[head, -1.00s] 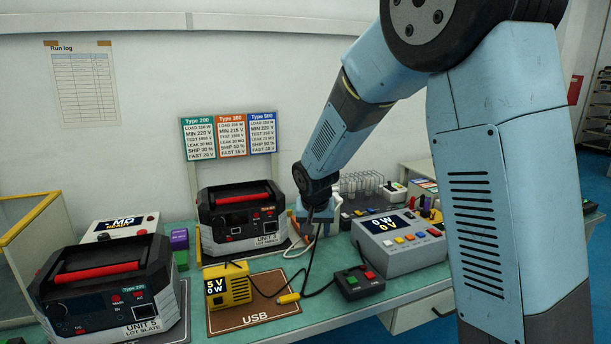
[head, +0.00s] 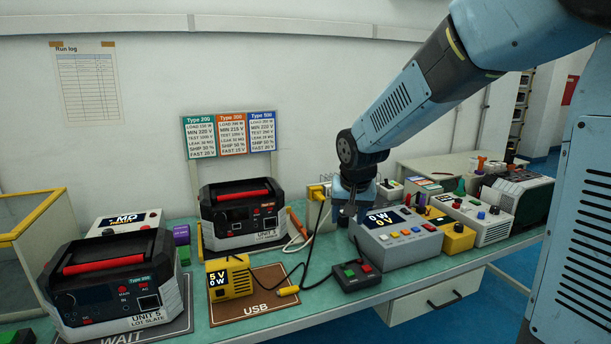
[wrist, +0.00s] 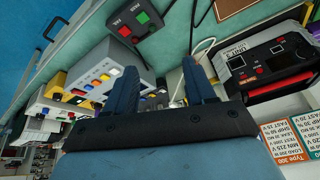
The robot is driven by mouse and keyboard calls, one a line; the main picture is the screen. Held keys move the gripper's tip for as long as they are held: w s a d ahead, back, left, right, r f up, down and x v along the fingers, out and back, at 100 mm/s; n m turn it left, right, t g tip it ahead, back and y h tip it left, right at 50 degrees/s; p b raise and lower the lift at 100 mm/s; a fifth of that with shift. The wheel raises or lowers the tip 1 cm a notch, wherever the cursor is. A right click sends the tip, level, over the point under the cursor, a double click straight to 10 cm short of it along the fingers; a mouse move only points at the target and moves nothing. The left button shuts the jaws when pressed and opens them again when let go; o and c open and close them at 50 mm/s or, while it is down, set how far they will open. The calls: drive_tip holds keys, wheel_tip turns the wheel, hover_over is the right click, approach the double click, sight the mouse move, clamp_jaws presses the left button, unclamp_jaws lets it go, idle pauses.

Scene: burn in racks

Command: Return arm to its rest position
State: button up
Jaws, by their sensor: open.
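My gripper (head: 346,212) hangs above the back of the bench, just left of the grey load meter (head: 392,240) whose display reads 0 W and 0 V. In the wrist view my gripper (wrist: 200,85) shows two blue fingers spread apart with nothing between them. The bench, meter and a black power unit (wrist: 272,62) lie beyond the fingers. My arm reaches in from the upper right in the head view.
Two black power units with red handles, UNIT 5 (head: 112,285) and another (head: 243,214), stand on the left. A yellow USB meter (head: 230,279) with a black cable sits on a brown mat (head: 262,312). A black button box (head: 355,274) stands near the front edge.

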drive_tip(key=s+d+r, duration=0.3)
drive_tip(key=s+d, duration=0.1)
drive_tip(key=s, duration=0.4)
drive_tip(key=s+d+r, duration=0.3)
drive_tip(key=s+d, duration=0.1)
drive_tip(key=s, duration=0.4)
drive_tip(key=s+d+r+t, duration=0.1)
drive_tip(key=s+d+r, duration=0.2)
drive_tip(key=s+d, duration=0.2)
drive_tip(key=s, duration=0.3)
drive_tip(key=shift+s+r+n, duration=0.2)
drive_tip(key=shift+s+n, duration=0.1)
drive_tip(key=shift+s, duration=0.1)
